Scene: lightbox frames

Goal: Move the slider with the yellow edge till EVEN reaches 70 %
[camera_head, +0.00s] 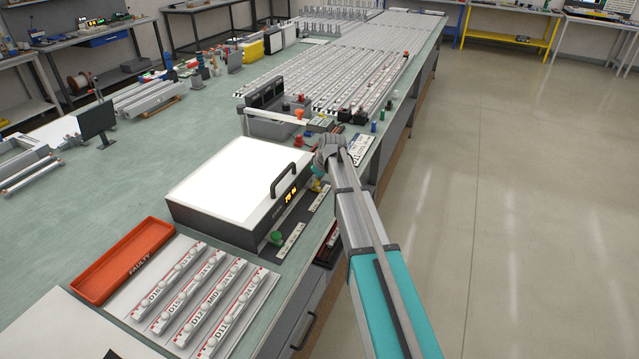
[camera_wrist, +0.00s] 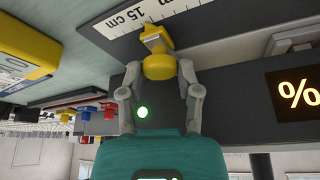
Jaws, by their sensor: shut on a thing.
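The lightbox (camera_head: 235,183) is a low box with a bright white top and a black handle. Its front display (camera_head: 290,196) shows amber figures too small to read surely; the wrist view shows only a large % sign (camera_wrist: 299,93). My gripper (camera_wrist: 159,78) is shut on the yellow slider knob (camera_wrist: 157,67), which stands beside a white cm scale (camera_wrist: 112,24) near the 15 cm label. In the head view the yellow knob (camera_head: 317,186) is partly hidden at my gripper, at the far end of the front ledge. A green knob (camera_head: 276,238) sits at the near end.
An orange FAULTY tray (camera_head: 124,262) and several labelled white bars (camera_head: 196,296) lie on the bench nearer the camera. A grey device with a pale arm (camera_head: 272,119) and small coloured parts stand beyond the lightbox. The floor (camera_head: 520,180) at right is clear.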

